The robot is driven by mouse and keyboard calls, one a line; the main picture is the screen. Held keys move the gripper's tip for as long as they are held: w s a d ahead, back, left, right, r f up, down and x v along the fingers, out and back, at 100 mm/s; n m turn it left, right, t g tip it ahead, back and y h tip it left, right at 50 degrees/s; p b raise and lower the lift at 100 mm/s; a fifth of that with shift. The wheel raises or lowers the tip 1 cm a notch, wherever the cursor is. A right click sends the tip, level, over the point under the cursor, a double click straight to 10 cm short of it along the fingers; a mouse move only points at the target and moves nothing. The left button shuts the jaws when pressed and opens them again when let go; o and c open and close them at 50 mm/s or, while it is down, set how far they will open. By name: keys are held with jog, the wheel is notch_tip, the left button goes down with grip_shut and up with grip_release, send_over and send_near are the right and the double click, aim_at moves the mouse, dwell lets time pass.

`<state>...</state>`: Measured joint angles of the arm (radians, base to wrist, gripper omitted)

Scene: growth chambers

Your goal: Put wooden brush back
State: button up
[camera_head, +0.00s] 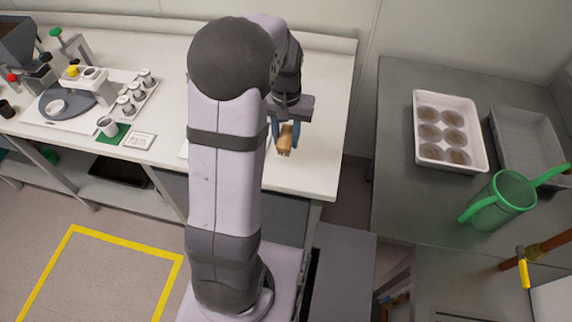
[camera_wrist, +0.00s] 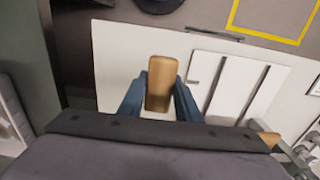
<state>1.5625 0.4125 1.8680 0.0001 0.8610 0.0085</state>
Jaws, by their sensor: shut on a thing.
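The wooden brush (camera_head: 286,140) is a tan block between the blue fingers of my gripper (camera_head: 284,132). My gripper is shut on it and holds it over the right part of the white bench (camera_head: 318,150). In the wrist view the brush (camera_wrist: 161,82) shows its flat wooden end between the fingers (camera_wrist: 160,103), over the white bench top. Its bristles are not visible. A white tray with dark slots (camera_wrist: 208,72) lies to the right of the brush in that view; my arm mostly hides it in the head view.
A green mat (camera_head: 113,137), white cup and several small jars stand on the bench's left part. Across a gap on the right, a grey table holds a white tray of brown pots (camera_head: 449,162), a grey tray (camera_head: 530,147) and a green watering can (camera_head: 500,203).

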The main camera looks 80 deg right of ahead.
aim_at(286, 166)
jog(key=shift+f+p, duration=1.4)
jog(key=shift+f, duration=3.6)
jog(key=shift+f, duration=0.1)
jog(key=shift+f, duration=0.15)
jog(key=o, duration=1.1)
notch_tip(286, 166, up, 13)
jog(key=b, duration=0.3)
jog(key=shift+f, duration=0.2)
jog(key=shift+w, duration=0.15)
